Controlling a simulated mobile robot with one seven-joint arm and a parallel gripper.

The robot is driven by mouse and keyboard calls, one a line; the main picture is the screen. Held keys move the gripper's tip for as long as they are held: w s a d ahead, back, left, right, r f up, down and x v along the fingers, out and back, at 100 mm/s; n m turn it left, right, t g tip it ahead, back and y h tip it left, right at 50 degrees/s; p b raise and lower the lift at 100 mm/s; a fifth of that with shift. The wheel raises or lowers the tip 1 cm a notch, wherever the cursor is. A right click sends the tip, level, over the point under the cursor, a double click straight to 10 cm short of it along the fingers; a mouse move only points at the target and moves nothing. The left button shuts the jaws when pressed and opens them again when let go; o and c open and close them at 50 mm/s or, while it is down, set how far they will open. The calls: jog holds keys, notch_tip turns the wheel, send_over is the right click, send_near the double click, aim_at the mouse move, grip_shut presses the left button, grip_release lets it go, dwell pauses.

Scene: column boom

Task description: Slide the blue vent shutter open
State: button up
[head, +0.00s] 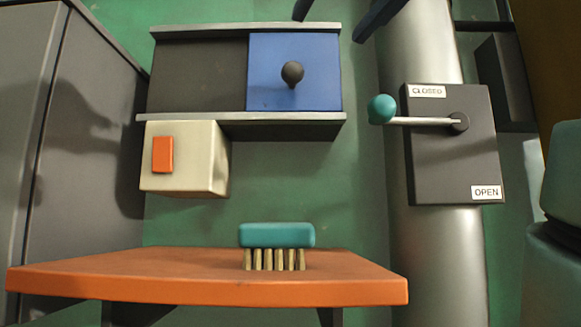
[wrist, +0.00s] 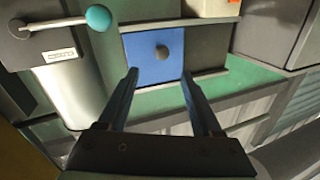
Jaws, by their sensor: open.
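The blue vent shutter (head: 264,75) is a flat panel with a round black knob (head: 292,73). It sits at the right end of a frame with two grey rails (head: 180,32), and a dark panel (head: 198,75) fills the left part. My gripper (head: 328,28) shows only as dark fingertips at the top edge of the head view, near the frame's upper right corner. In the wrist view, turned upside down, my gripper (wrist: 159,73) is open and empty. The shutter (wrist: 150,72) and knob (wrist: 161,51) appear beyond and between its fingers, apart from them.
A cream box with an orange button (head: 162,155) is below the rail. A teal-knobbed lever (head: 382,109) on a dark plate marked CLOSED and OPEN is at the right, in front of a pipe. A teal brush (head: 276,236) rests on the orange shelf (head: 120,285). A grey cabinet (head: 80,150) stands left.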

aim_at(295, 68)
jog(key=p+x, duration=0.2)
jog(key=x, duration=0.3)
jog(key=p+x, duration=0.2)
jog(key=x, duration=0.3)
jog(key=shift+w+a+r, duration=0.25)
jog(key=shift+w+a, duration=0.05)
jog(key=shift+w, duration=0.05)
jog(key=shift+p+x, duration=0.45)
jog(key=shift+x, duration=0.3)
jog(key=shift+f, duration=0.15)
jog(key=shift+c, duration=0.3)
jog(key=shift+s, duration=0.1)
grip_shut()
